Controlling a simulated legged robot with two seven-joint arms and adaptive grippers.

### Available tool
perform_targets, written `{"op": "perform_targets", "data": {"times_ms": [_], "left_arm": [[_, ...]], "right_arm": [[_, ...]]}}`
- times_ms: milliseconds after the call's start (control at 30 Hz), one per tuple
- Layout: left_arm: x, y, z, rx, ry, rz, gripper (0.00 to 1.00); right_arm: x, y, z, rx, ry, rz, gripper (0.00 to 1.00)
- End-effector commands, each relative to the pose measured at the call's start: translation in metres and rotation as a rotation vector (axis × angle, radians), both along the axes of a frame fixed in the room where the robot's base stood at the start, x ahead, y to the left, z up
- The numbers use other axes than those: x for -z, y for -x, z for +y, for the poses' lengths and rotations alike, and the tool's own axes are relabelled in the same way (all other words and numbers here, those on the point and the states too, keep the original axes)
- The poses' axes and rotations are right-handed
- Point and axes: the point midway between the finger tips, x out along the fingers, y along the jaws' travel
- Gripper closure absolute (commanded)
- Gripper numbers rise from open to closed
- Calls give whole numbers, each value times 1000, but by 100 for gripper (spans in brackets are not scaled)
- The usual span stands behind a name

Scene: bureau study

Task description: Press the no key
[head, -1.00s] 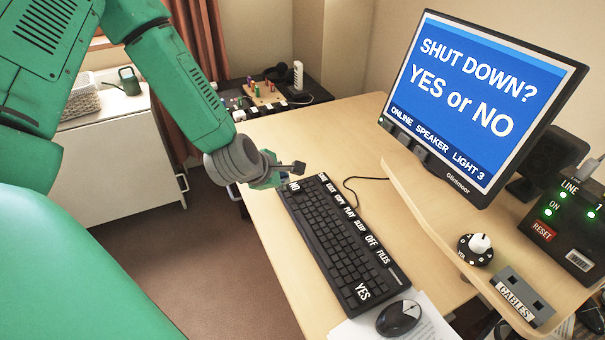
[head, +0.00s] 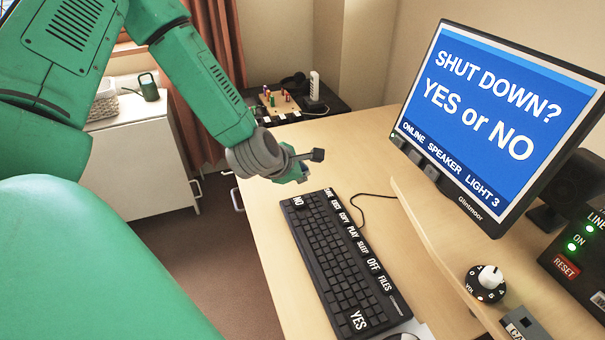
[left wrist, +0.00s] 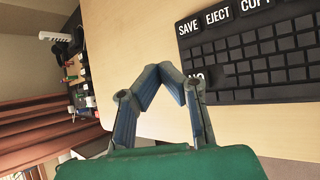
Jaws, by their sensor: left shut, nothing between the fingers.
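The black keyboard (head: 327,250) lies on the desk. Its NO key (head: 298,201), with white lettering, is at the far left corner, and the YES key (head: 358,320) is at the near end. My left gripper (head: 310,158) hovers above and beyond the keyboard's far end, apart from the NO key. In the left wrist view its fingers (left wrist: 170,70) are shut and empty, and the keyboard (left wrist: 250,65) is at the right. There the NO key (left wrist: 196,75) shows beside the fingertips, partly hidden by a finger. My right gripper is not in view.
The monitor (head: 490,105) reads "SHUT DOWN? YES or NO". A raised shelf (head: 445,245) carries a round knob (head: 487,281) and a black box with a RESET button (head: 567,267). A cable (head: 375,196) runs behind the keyboard. The desk (head: 265,235) left of the keyboard is clear.

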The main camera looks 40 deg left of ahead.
Motion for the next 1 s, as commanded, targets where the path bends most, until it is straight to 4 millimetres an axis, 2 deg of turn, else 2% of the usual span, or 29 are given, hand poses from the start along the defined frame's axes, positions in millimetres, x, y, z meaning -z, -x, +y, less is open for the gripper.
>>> {"op": "perform_targets", "data": {"times_ms": [33, 200, 433, 633, 1000], "left_arm": [[11, 0, 4, -3, 3, 1, 100], [37, 0, 8, -3, 7, 0, 100], [67, 0, 4, -3, 4, 1, 100], [76, 0, -1, -3, -3, 0, 100], [79, 0, 6, -3, 7, 1, 100]], "right_arm": [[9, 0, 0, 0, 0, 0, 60], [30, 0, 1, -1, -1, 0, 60], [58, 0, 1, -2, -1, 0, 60], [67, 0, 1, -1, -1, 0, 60], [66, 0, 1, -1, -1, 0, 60]]}}
